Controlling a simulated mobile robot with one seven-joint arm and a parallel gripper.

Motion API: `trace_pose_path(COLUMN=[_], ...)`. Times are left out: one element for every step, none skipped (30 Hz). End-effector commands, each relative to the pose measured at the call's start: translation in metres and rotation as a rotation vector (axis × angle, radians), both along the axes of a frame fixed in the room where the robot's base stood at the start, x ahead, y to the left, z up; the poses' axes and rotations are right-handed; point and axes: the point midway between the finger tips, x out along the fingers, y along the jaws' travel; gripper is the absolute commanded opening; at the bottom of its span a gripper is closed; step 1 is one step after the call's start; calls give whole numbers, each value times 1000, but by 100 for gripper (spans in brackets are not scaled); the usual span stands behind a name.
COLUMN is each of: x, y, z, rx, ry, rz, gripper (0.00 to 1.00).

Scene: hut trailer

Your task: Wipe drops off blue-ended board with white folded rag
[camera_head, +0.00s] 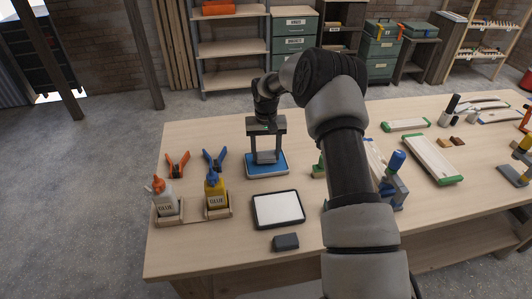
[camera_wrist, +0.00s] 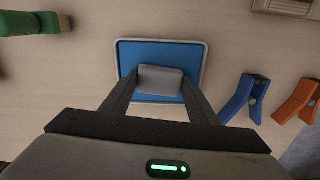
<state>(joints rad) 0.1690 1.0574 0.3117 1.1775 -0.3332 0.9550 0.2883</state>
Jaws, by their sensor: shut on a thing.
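My gripper (camera_head: 266,150) is over a blue tray or pad with a pale rim (camera_head: 252,172) on the left half of the workbench. It is shut on a pale grey-white folded piece that looks like the rag (camera_wrist: 161,80), held between the fingertips. The rag is over the blue surface, which also shows in the wrist view (camera_wrist: 142,51); I cannot tell whether it still touches it. A pale board-like piece (camera_head: 375,154) shows partly behind my arm. I cannot make out its ends or any drops, so I cannot tell if it is the blue-ended board.
A black-framed white panel (camera_head: 278,209) and dark block (camera_head: 286,242) lie in front.

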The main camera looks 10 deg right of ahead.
Motion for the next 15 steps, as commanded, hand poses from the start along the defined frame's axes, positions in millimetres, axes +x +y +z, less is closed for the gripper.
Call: trace_pose_path(x=[0,0,0,0,0,0,0,0,0,0,0,0,0,0,0], y=[0,0,0,0,0,0,0,0,0,0,0,0,0,0,0], z=[0,0,0,0,0,0,0,-1,-1,-1,-2,-2,-3,-3,-4], rx=[0,0,0,0,0,0,0,0,0,0,0,0,0,0,0], ry=[0,0,0,0,0,0,0,0,0,0,0,0,0,0,0], rz=[0,0,0,0,0,0,0,0,0,0,0,0,0,0,0], gripper=[36,36,36,36,36,36,36,36,36,36,36,36,36,36,36])
